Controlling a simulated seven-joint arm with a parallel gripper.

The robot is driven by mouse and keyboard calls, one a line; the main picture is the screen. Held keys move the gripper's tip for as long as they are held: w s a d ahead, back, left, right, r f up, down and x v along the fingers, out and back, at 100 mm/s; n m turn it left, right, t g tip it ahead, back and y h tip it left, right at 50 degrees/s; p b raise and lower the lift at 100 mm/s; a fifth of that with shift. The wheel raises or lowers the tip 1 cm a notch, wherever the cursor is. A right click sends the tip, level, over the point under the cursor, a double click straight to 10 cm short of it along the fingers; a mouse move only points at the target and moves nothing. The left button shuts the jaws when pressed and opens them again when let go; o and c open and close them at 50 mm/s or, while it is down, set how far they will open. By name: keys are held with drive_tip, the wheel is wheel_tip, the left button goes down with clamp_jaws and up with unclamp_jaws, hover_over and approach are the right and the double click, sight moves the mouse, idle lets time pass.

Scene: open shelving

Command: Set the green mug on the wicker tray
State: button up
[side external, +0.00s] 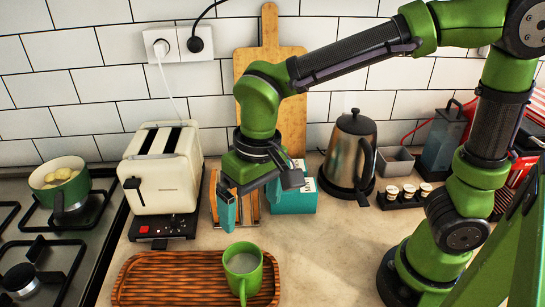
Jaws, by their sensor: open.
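The green mug (243,272) stands upright on the right part of the brown wicker tray (150,285), with its handle toward the camera. A pale grey inside shows through its open top. The tray lies on the counter at the front, and its lower edge is cut off by the picture. My gripper (228,212) is open and points downward, above and slightly left of the mug. It is apart from the mug, and nothing shows between its fingers.
A cream toaster (162,170) stands behind the tray, and a stove with a green pot (60,185) is at the left. A teal box (292,198), a wooden board (268,45) and a kettle (350,152) stand behind. Counter right of the tray (325,255) is clear.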

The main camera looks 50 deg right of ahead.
drive_tip(key=s+d+r+m+t, duration=0.1)
drive_tip(key=s+d+r+t, duration=0.1)
drive_tip(key=d, duration=0.5)
drive_tip(key=s+d+r+m+t+y, duration=0.1)
drive_tip(key=s+d+r+m+t, duration=0.1)
drive_tip(key=d, duration=0.6)
drive_tip(key=shift+s+r+t, duration=0.55)
drive_tip(key=shift+r+t, duration=0.25)
drive_tip(key=shift+t, duration=0.4)
